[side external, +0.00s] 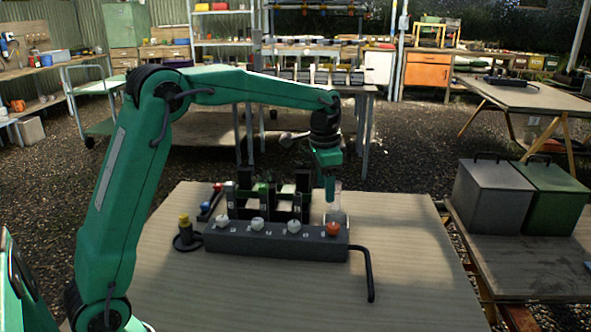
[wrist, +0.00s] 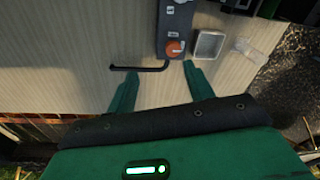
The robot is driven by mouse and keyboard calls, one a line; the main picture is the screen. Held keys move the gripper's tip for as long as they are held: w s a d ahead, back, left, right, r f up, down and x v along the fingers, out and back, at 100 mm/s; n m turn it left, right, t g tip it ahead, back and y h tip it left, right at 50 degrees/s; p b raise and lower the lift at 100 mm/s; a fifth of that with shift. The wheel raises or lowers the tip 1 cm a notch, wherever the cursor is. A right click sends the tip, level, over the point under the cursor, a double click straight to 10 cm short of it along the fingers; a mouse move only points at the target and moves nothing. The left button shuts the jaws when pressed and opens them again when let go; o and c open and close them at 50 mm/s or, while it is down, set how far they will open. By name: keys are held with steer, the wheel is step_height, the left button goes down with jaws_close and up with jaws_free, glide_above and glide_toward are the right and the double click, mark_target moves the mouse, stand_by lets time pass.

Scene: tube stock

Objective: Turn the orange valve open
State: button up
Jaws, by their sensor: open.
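The orange valve (side external: 333,229) is a round knob at the right end of a dark grey manifold block (side external: 265,243), which also carries several white knobs. In the wrist view the orange valve (wrist: 174,47) shows just past my fingertips, between their lines. My gripper (side external: 329,198) points down close above the valve in the side view, and its exact depth is hard to judge. In the wrist view my gripper (wrist: 160,66) has its two green fingers spread wide with nothing between them. No contact with the valve shows.
A bent black pipe (side external: 369,270) leaves the block's right end. A clear container (wrist: 209,45) sits beside the block near the valve. A dark rack (side external: 270,200) stands behind the block. A yellow-topped post (side external: 184,219) is at left. The table's front and right are clear.

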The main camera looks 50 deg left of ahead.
steer(key=m+g, duration=0.1)
glide_above(334, 225)
step_height(334, 225, down, 6)
steer(key=shift+r, duration=0.2)
steer(key=shift+s, duration=0.1)
steer(key=shift+f, duration=3.9)
steer(key=shift+c, duration=0.2)
steer(key=c, duration=0.9)
